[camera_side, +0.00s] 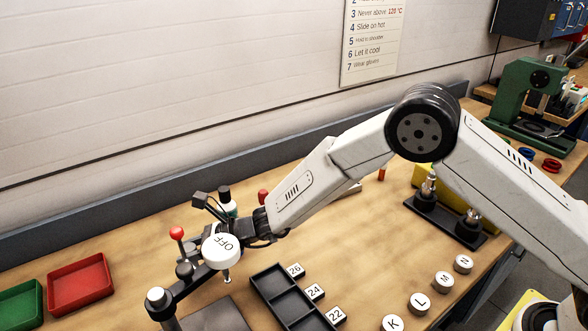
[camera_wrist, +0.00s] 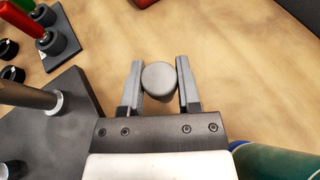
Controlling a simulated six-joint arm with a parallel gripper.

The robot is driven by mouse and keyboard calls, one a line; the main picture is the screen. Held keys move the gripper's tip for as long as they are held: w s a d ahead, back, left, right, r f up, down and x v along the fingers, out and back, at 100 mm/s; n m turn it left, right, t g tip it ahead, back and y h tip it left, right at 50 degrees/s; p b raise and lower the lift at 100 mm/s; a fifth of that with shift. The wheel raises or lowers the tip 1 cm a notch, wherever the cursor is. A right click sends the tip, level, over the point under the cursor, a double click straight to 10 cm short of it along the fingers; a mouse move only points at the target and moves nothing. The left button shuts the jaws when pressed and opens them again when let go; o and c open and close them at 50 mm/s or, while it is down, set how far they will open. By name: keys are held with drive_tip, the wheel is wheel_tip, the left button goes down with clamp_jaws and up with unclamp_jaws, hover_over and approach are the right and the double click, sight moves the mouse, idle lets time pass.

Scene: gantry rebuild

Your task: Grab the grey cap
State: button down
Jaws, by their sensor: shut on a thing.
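The grey cap (camera_wrist: 159,80) is a small round cylinder, seen from its end in the wrist view. My gripper (camera_wrist: 159,76) is shut on it, with one dark grey finger against each side. Bare wooden table shows around the cap; its height above the table is hard to tell. In the side view my wrist reaches down at the left of the table.
A dark grey plate (camera_wrist: 45,125) with a metal rod lies left of my gripper. A green bottle (camera_wrist: 275,160) is close at the right. Red (camera_side: 80,284) and green (camera_side: 20,305) trays, a black divided tray (camera_side: 290,299) and lettered white discs stand around. Bare table lies ahead.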

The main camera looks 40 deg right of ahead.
sight(188, 247)
wheel_tip(188, 247, up, 15)
idle(0.5)
idle(1.0)
